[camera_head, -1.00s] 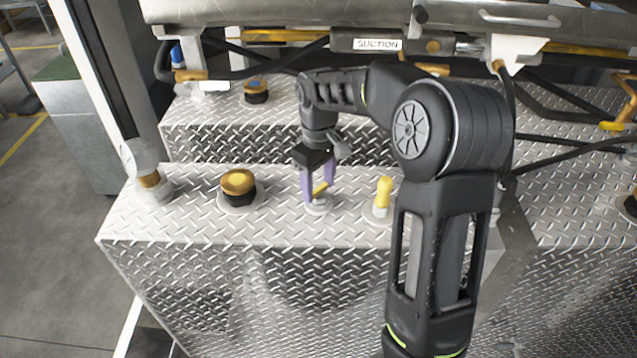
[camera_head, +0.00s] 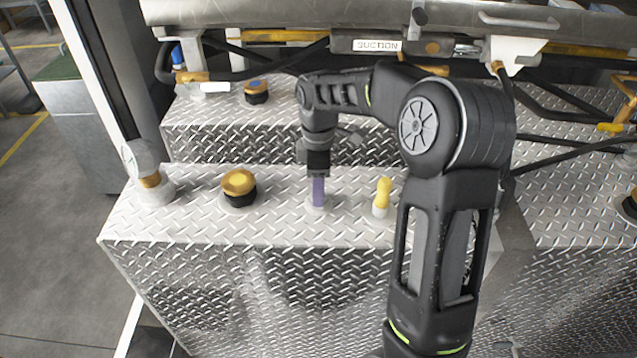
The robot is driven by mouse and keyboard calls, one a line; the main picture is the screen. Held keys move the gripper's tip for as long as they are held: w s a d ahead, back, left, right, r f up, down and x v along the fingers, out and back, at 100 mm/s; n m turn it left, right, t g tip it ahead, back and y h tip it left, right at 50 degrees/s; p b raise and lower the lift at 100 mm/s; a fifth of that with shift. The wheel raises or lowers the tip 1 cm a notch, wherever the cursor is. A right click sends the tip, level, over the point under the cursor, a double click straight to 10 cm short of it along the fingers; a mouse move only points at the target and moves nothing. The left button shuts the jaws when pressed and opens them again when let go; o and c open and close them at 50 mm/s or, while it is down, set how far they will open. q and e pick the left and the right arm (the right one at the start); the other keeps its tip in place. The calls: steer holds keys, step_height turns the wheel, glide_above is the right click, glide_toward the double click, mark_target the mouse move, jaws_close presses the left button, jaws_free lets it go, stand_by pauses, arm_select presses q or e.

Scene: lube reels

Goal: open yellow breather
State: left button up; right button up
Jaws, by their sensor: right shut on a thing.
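My right gripper (camera_head: 318,193) points straight down at the middle of the diamond-plate step. Its purple fingers are seen edge-on, one in front of the other. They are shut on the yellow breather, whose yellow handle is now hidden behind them. Its pale round base (camera_head: 319,208) shows at the fingertips on the plate. A similar yellow handle (camera_head: 383,190) stands upright on a pale base just to the right, apart from the gripper. My left gripper is not in view.
A round yellow cap on a black neck (camera_head: 239,184) sits left of the gripper. A gauge (camera_head: 140,160) stands at the step's left end. A higher step (camera_head: 225,108) rises behind, below a rail with a SUCTION label (camera_head: 377,45).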

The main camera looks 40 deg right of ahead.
steer(key=o, duration=1.4)
steer(key=shift+o, duration=0.2)
steer(key=shift+r, duration=3.9)
